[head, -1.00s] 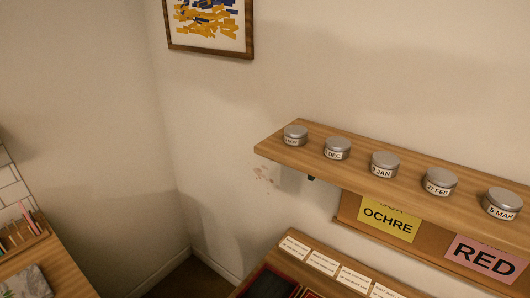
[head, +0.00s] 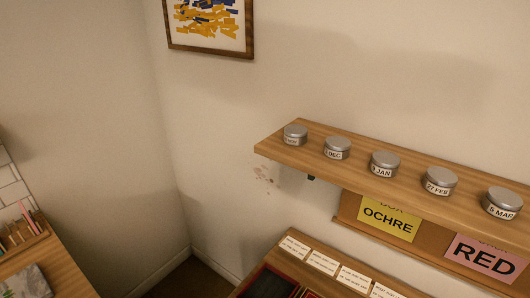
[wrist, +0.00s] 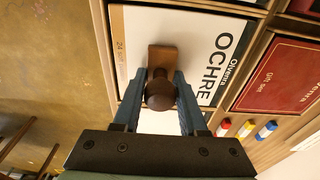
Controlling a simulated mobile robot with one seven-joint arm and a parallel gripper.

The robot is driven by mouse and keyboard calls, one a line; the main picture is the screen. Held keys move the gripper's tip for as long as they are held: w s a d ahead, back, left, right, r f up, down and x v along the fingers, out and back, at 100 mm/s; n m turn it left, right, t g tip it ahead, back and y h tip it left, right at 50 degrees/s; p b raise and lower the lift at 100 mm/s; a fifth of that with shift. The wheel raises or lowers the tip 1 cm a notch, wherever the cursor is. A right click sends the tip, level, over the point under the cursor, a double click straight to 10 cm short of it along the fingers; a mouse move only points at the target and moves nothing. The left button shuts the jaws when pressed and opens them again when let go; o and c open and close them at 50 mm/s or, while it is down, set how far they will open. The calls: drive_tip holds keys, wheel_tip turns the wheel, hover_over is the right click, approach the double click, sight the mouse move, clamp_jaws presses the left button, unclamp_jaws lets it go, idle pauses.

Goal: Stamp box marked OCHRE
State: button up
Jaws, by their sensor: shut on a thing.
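In the wrist view my gripper (wrist: 160,82) is shut on a wooden stamp with a round dark knob (wrist: 160,100) and a brown block (wrist: 162,58). The stamp's block is over the white box marked OCHRE (wrist: 208,42), near the middle of its face. I cannot tell whether the stamp touches the box. No ink mark shows on the visible part of the box, and the part behind the stamp is hidden. My gripper does not show in the head view.
A red box (wrist: 285,75) lies beside the white one, in a wooden divided frame. Several coloured pieces (wrist: 245,129) sit by its edge. In the head view, a shelf (head: 290,152) bears several tins, above a yellow OCHRE card (head: 388,219) and a pink RED card (head: 485,260).

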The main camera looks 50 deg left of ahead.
idle(0.5)
wheel_tip(320, 180, up, 7)
drive_tip(key=p, duration=0.7)
